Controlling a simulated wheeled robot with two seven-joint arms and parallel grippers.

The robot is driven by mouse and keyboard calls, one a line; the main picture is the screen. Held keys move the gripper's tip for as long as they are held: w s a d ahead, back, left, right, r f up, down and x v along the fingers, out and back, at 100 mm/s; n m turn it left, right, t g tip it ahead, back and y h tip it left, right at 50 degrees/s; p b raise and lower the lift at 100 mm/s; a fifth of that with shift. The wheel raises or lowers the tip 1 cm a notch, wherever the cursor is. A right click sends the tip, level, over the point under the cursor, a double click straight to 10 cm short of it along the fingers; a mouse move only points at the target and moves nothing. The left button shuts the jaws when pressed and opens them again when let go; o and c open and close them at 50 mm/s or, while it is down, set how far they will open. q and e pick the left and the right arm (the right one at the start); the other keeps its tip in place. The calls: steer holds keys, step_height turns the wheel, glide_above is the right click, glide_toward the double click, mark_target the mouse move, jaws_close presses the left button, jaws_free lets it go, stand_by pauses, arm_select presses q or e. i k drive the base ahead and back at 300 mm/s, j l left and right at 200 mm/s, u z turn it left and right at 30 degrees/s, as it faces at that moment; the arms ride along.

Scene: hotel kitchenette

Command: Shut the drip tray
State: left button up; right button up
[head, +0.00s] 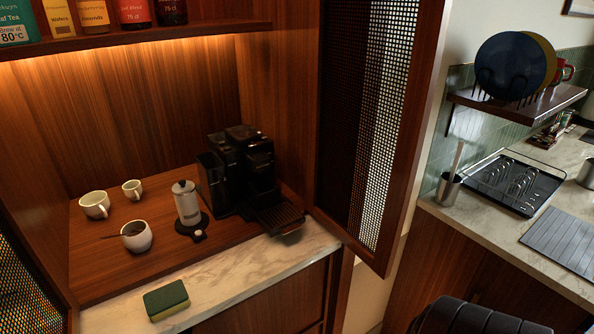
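The black coffee machine (240,165) stands on the wooden cabinet floor near its right side. Its drip tray (280,216), dark with a slatted top, sticks out from the front of the machine toward the marble edge. The tray looks level and empty.
The open mesh door (368,130) stands just right of the tray. A white-and-grey canister (187,203) stands left of the machine. A bowl (137,237), two cups (95,205) and a sponge (166,300) are farther left. The marble strip (240,270) before the tray is clear.

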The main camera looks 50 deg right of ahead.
mark_target(283, 218)
steer(key=z, duration=1.5)
steer(key=l, duration=1.15)
steer(key=i+l, duration=0.15)
steer(key=l, duration=1.05)
steer(key=u, duration=0.05)
